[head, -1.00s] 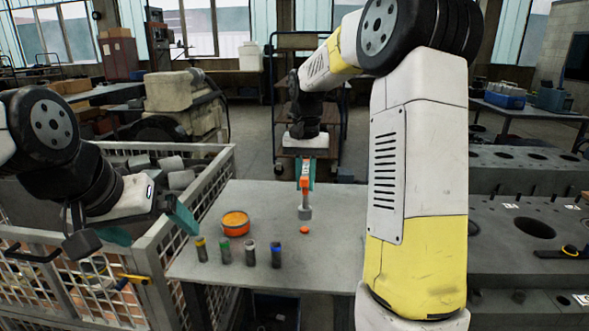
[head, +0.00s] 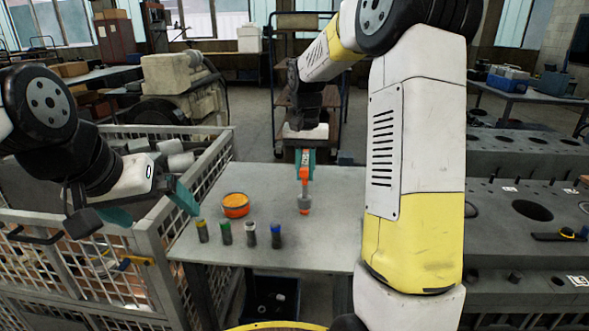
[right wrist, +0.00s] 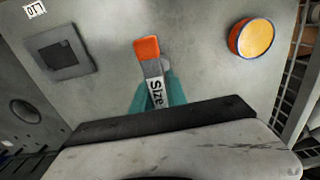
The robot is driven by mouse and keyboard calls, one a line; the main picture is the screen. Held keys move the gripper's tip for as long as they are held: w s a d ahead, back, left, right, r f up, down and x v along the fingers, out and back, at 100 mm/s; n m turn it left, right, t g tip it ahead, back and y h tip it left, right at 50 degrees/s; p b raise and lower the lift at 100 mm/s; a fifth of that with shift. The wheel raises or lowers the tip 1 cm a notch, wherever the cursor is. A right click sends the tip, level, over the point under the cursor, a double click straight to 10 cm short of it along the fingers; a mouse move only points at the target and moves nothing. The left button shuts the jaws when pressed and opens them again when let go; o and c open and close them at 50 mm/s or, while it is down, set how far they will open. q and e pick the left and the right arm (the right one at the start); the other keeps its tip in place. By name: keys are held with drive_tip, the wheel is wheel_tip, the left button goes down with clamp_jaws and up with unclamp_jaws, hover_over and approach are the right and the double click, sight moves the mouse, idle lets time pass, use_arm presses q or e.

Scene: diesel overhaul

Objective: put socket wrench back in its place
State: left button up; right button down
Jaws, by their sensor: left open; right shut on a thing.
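My right gripper (head: 305,160) is shut on the socket wrench (head: 304,176), an orange and grey tool. The wrench points down from the fingers, its grey lower end over the grey table (head: 330,240). I cannot tell whether it touches the table. In the right wrist view, the wrench (right wrist: 147,50) shows an orange part and a pale band marked "Size" between the teal fingers. My left gripper (head: 150,208) is open and empty over the mesh crate at the left. I cannot make out the wrench's place for certain.
An orange tin (head: 235,206) and several short cylinders with coloured tops (head: 225,233) stand on the table. A mesh crate (head: 150,240) borders it at left, a grey engine block (head: 520,210) at right. The right wrist view shows a dark square piece (right wrist: 62,52) near an L10 label.

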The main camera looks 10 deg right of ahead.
sight(305, 159)
drive_tip(key=shift+f, duration=0.1)
drive_tip(key=shift+f, duration=0.95)
drive_tip(key=c, duration=0.7)
unclamp_jaws()
drive_tip(key=shift+f, duration=0.1)
drive_tip(key=shift+r, duration=4.55)
